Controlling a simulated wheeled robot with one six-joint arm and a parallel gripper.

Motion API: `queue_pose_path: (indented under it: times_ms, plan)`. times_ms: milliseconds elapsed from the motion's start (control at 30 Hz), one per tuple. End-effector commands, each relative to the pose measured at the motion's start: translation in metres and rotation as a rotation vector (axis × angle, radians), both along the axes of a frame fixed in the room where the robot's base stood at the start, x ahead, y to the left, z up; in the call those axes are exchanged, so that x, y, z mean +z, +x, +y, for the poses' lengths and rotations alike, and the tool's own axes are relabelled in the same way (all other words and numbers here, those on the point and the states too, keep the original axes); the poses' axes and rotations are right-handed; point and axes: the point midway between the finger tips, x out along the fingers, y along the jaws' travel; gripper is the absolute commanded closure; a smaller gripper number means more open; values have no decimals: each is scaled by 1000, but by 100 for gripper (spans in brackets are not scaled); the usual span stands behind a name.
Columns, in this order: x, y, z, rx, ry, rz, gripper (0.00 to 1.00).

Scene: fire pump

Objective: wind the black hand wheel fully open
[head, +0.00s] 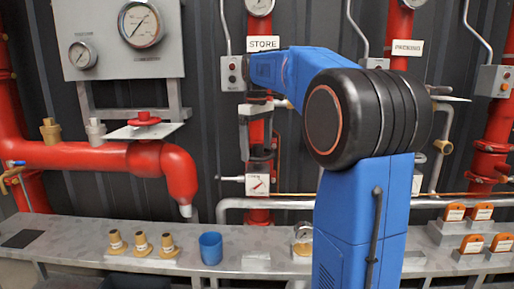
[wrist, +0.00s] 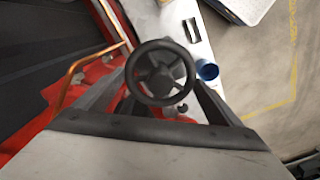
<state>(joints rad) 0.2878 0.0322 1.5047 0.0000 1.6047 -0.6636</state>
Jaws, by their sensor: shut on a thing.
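The black hand wheel (wrist: 160,72) shows face-on in the wrist view, a round rim with several spokes around a hub. My gripper (wrist: 160,78) has one finger on each side of the wheel, shut on its rim. In the head view my gripper (head: 259,142) points down in front of the red pipe under the STORE sign. There the wheel is hard to make out among the dark fingers. How far the wheel is turned cannot be read.
A copper pipe (wrist: 76,73) runs close to the left finger in the wrist view. On the grey bench (head: 110,264) stand a blue cup (head: 210,248) and brass fittings (head: 142,245). A red pipe (head: 90,156) lies left.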

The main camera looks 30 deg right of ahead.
Motion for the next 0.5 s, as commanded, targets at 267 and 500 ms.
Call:
queue_pose_path:
  times_ms: [267, 500]
  plan:
    - [0, -1, 0, 100, 1, 1, 38]
    - [0, -1, 1, 352, 1, 1, 38]
